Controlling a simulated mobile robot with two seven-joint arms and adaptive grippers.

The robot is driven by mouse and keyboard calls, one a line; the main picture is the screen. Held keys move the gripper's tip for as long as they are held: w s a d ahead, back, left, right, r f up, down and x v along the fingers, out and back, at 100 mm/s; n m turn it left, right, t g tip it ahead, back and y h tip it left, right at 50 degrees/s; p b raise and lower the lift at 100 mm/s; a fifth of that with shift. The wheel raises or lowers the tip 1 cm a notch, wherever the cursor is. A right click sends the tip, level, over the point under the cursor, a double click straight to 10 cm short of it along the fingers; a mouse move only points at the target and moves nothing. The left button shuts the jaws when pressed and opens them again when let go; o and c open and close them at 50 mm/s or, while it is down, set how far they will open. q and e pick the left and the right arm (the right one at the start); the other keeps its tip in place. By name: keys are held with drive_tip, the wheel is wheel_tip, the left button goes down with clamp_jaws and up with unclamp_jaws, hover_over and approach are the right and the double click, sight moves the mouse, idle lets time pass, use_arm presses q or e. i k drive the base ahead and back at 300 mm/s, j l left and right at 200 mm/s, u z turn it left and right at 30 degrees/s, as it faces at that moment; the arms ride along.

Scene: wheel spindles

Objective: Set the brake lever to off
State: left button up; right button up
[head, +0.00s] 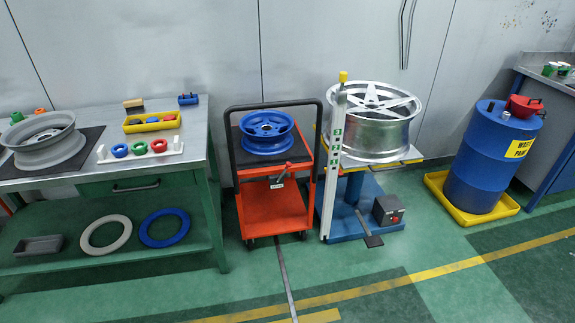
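A blue wheel rim (266,146) lies on the cart's dark top, behind the lever. Neither of my grippers shows in the head view.
A silver wheel (368,139) sits on a blue-based stand to the right, beside an upright white post (334,163). A green workbench (119,186) stands left. A blue drum (492,160) stands in a yellow tray (436,184).

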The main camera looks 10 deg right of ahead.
sight(289, 164)
drive_tip(key=i+l, duration=0.3)
drive_tip(key=i, duration=0.2)
drive_tip(key=i+l, duration=0.3)
drive_tip(key=i, duration=0.2)
